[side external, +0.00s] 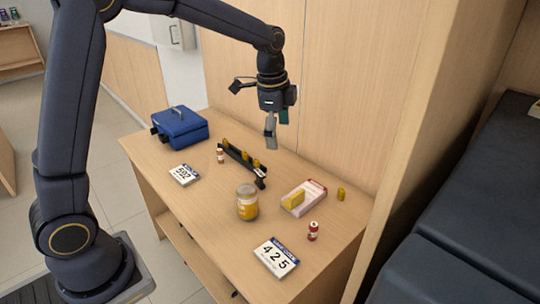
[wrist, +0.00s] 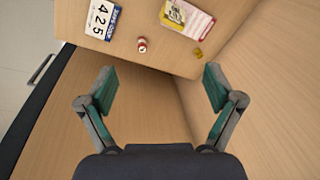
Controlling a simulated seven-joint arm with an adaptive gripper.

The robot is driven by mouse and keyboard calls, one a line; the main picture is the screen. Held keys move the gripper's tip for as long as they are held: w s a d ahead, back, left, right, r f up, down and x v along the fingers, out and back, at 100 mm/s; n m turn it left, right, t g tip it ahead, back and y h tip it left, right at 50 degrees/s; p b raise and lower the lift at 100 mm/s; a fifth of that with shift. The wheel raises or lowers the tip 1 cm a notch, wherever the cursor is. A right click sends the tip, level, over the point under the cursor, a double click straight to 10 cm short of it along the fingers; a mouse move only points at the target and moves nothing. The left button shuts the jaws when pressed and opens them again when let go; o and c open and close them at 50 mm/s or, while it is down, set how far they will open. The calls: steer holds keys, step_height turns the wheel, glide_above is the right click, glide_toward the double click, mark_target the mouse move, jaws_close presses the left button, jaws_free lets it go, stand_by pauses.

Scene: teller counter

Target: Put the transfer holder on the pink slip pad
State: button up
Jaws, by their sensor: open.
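The pink slip pad (side external: 315,191) lies on the right part of the counter, pink and white. A yellow block-like item (side external: 293,200) rests on it, towards its left end; this may be the transfer holder, but I cannot be sure. In the wrist view the pad (wrist: 197,27) and the yellow item (wrist: 175,14) show at the top, beyond my fingertips. My gripper (side external: 274,136) hangs above the back of the counter, near the wall panel, clear of everything. In the wrist view my gripper (wrist: 160,78) is open with nothing between its fingers.
A black rack (side external: 242,163) with yellow pieces stands mid-counter. Around it are a blue case (side external: 180,127), a yellow jar (side external: 247,202), number cards (side external: 184,175) (side external: 277,257), a red-capped bottle (side external: 313,231), a small brown bottle (side external: 220,155) and a small yellow piece (side external: 341,194).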

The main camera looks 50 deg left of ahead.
steer(key=s+r+n+t, duration=0.1)
steer(key=s+r+n, duration=0.4)
steer(key=s, duration=0.4)
steer(key=s+n+t, duration=0.2)
steer(key=s+n, duration=0.5)
steer(key=s, duration=0.9)
steer(key=shift+r+t, duration=0.2)
steer(key=shift+t, duration=0.2)
